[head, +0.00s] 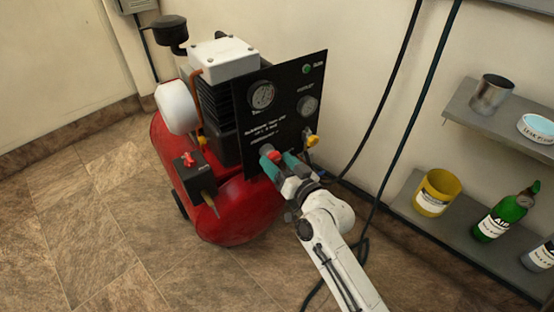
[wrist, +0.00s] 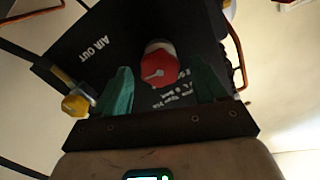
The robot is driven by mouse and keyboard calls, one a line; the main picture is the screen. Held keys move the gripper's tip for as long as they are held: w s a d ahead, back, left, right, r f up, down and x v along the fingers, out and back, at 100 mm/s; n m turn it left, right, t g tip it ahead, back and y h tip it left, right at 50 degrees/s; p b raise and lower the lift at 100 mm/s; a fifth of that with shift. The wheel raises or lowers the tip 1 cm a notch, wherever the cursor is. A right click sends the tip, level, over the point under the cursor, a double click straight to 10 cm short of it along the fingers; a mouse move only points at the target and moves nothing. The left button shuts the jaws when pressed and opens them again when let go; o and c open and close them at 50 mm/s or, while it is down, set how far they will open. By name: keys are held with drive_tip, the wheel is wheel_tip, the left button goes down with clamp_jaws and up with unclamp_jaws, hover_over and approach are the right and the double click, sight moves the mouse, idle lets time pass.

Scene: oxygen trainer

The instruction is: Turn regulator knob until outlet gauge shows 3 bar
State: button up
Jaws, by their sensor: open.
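The regulator knob (head: 273,156), red-faced with a pale line, sits low on the black panel (head: 287,121). In the wrist view the knob (wrist: 160,68) lies between my teal fingers, with gaps at both sides. My gripper (head: 278,162) is open around or just in front of the knob; the exact depth is unclear. Two round gauges are on the panel: a larger left gauge (head: 262,95) and a smaller right gauge (head: 308,105), which seems to be the outlet one. Their readings are too small to tell.
The panel belongs to a compressor with a red tank (head: 228,222). A yellow valve (head: 312,141) is close right of my gripper; it also shows in the wrist view (wrist: 75,104). A red switch (head: 188,159) is at left. Hoses hang by the wall; shelves (head: 460,235) stand right.

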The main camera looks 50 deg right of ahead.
drive_tip(key=v, duration=0.9)
drive_tip(key=shift+s+p, duration=0.35)
drive_tip(key=shift+s, duration=0.05)
drive_tip(key=shift+r, duration=0.1)
drive_tip(key=s+a+f+n+g+y, duration=0.1)
drive_tip(key=a+f+n+g+y, duration=0.45)
drive_tip(key=a+f+g, duration=0.35)
drive_tip(key=s+a+f+n+g, duration=0.1)
drive_tip(key=s+a+f+g, duration=0.15)
drive_tip(key=s+g, duration=0.8)
drive_tip(key=s+r+t+p, duration=0.3)
drive_tip(key=r+p, duration=2.3)
drive_tip(key=shift+s+a+h, duration=0.25)
drive_tip(key=shift+a+h, duration=0.05)
drive_tip(key=shift+h, duration=0.05)
